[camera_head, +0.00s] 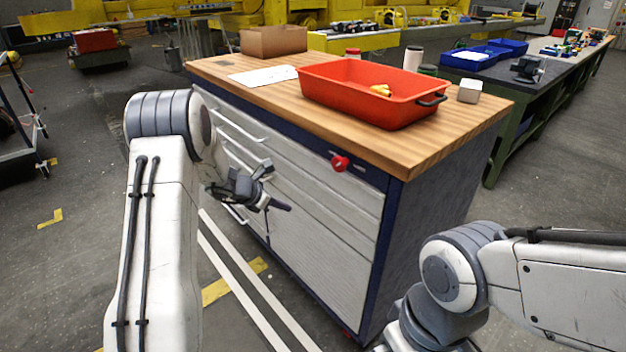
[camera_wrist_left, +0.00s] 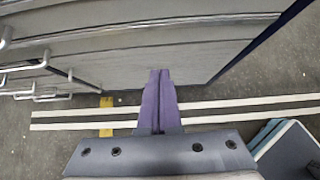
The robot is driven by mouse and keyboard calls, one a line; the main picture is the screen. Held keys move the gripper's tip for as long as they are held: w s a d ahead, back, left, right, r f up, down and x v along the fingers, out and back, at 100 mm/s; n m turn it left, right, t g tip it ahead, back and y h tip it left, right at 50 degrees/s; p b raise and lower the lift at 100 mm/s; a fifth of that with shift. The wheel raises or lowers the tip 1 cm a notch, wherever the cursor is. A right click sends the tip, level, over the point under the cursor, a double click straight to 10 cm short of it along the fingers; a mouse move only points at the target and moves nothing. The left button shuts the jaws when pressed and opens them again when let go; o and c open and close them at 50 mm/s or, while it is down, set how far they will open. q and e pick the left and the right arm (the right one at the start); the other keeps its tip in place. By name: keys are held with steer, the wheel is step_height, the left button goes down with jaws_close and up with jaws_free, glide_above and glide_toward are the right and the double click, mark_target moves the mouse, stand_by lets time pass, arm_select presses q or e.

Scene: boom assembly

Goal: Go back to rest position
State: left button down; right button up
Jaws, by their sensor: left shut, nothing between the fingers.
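My left gripper (camera_head: 284,206) is in front of the drawer cabinet in the head view, below its wooden top. In the left wrist view the left gripper (camera_wrist_left: 160,75) has its two fingers together, shut and empty, with the cabinet drawers and the floor beyond them. My right arm shows at the lower right of the head view; its gripper is outside the picture.
The cabinet (camera_head: 330,235) has a wooden top (camera_head: 450,140) with an orange-red tray (camera_head: 345,98) holding a small yellow object, a cardboard box (camera_head: 273,42), a white sheet (camera_head: 263,76) and a grey block (camera_head: 469,91). Drawer handles (camera_head: 238,127) stick out near my left arm.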

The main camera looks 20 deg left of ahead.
arm_select(q)
steer(key=s+d+r+m+g+p, duration=0.2)
steer(key=s+d+r+m, duration=0.35)
steer(key=d, duration=0.25)
steer(key=s+d+r+m+g+h+p, duration=0.1)
steer(key=s+d+r+m+g+p, duration=0.1)
steer(key=s+d+r+m, duration=0.4)
steer(key=s+d+r+m+g+p, duration=0.2)
steer(key=s+d+r+m, duration=0.25)
steer(key=d, duration=0.45)
steer(key=s+d+r+m+g+y+p, duration=0.1)
steer(key=s+d+r+m+g+p, duration=0.2)
steer(key=s+m, duration=0.75)
steer(key=s+a+r+m+y+p, duration=0.1)
steer(key=s+a+r+m+y, duration=0.1)
steer(key=s+m, duration=0.3)
steer(key=s+a+r+m+t+y+p, duration=0.1)
steer(key=s+a+r+m+y+p, duration=0.1)
steer(key=s+m, duration=0.3)
steer(key=s, duration=0.4)
steer(key=shift+s+a+r+t, duration=0.15)
steer(key=shift+a+r+t, duration=0.1)
steer(key=shift+r+t, duration=0.1)
